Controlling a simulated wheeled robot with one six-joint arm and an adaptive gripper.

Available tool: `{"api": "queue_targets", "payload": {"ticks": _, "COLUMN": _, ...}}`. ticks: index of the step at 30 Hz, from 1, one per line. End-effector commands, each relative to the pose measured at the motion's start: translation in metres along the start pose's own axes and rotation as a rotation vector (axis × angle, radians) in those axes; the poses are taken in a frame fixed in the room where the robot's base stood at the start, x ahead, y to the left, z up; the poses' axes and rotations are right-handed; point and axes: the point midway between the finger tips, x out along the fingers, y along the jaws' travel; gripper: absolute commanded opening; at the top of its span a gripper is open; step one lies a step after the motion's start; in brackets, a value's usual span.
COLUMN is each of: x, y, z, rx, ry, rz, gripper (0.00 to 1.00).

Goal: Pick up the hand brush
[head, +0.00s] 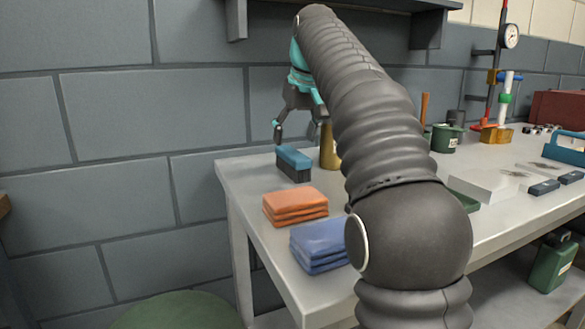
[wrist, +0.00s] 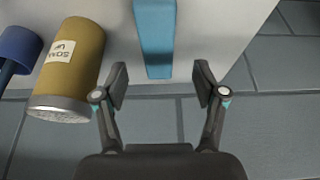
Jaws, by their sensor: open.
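The hand brush (head: 293,164) has a blue top and dark bristles. It sits on the workbench near its left back corner in the head view. In the wrist view its blue top (wrist: 155,38) shows as a long strip, cut off by the upper picture edge. My gripper (head: 298,133) is above the brush in the head view, with a visible gap. In the wrist view my gripper (wrist: 160,84) is open and empty, its two fingers spread to either side of the line of the brush. The brush's near end lies just ahead of the fingertips.
A gold canister (wrist: 73,62) stands left of the brush in the wrist view, close to my left finger. Folded orange cloths (head: 295,206) and blue cloths (head: 320,243) lie on the workbench (head: 243,184). A block wall (head: 150,110) rises behind it, and a shelf (head: 430,25) hangs above.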

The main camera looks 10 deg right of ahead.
Motion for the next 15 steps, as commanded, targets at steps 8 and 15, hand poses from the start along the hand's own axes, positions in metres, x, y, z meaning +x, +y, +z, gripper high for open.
{"api": "queue_targets", "payload": {"ticks": 8, "x": 0.015, "y": 0.000, "z": 0.001, "rx": 0.000, "ry": -0.001, "rz": 0.000, "gripper": 0.71}}
{"api": "queue_targets", "payload": {"ticks": 15, "x": 0.048, "y": 0.003, "z": 0.003, "rx": 0.000, "ry": -0.002, "rz": 0.000, "gripper": 0.71}}
